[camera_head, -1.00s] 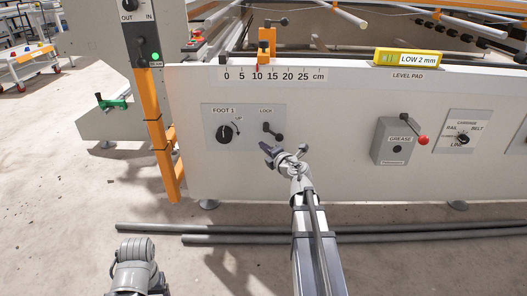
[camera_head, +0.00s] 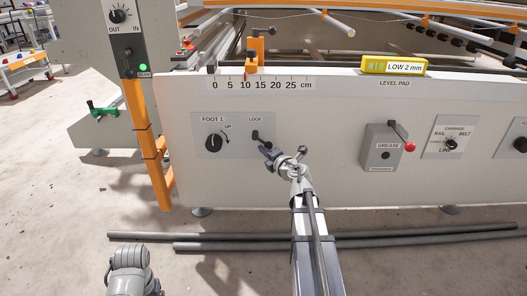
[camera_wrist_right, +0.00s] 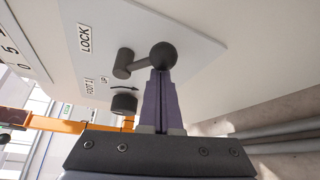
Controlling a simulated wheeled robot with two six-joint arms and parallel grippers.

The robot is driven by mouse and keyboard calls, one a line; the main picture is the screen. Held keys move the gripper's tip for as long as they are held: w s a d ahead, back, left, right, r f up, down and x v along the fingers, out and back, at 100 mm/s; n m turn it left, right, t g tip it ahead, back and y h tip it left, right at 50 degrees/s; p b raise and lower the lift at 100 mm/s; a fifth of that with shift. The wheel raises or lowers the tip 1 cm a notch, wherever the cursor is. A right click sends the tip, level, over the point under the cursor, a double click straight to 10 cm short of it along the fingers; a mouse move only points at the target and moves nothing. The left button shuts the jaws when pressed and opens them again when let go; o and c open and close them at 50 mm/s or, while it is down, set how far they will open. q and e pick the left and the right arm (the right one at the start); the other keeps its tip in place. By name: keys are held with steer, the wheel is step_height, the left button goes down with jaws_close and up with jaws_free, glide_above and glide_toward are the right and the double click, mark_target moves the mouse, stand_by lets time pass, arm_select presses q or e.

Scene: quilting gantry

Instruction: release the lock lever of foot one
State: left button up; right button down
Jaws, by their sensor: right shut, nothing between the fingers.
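The LOCK lever (camera_head: 256,136) of foot one is on the FOOT 1 panel (camera_head: 235,150), right of the dark knob marked UP (camera_head: 213,143). Its arm slants down to the right in the head view. In the right wrist view the lever (camera_wrist_right: 143,64) shows as a dark pivot and short arm with a ball end. My right gripper (camera_head: 264,150) is just below the ball end. In the right wrist view its fingers (camera_wrist_right: 159,76) are shut and empty, tips at the ball; I cannot tell whether they touch. My left gripper is out of view.
A grey GREASE box (camera_head: 384,147) with a red-knobbed lever stands out to the right. An orange post (camera_head: 141,125) stands on the left. Grey pipes (camera_head: 240,245) lie on the floor below. A yellow level (camera_head: 394,66) sits on the top edge.

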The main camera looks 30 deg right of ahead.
mark_target(269, 144)
steer(key=shift+d+r+p, duration=0.1)
steer(key=shift+r+p, duration=0.05)
steer(key=shift+p, duration=0.15)
steer(key=shift+s+r+n+g+p, duration=0.15)
steer(key=shift+n+g+p, duration=0.15)
steer(key=shift+n+p, duration=0.15)
steer(key=shift+s+d+r+n+g+h+p, duration=0.2)
steer(key=shift+d+r+n+p, duration=0.25)
steer(key=shift+p, duration=0.35)
steer(key=shift+s+d+r+n+g+h+p, duration=0.1)
steer(key=shift+d+r+g+h+p, duration=0.1)
steer(key=shift+r+p, duration=0.45)
steer(key=shift+p, duration=0.35)
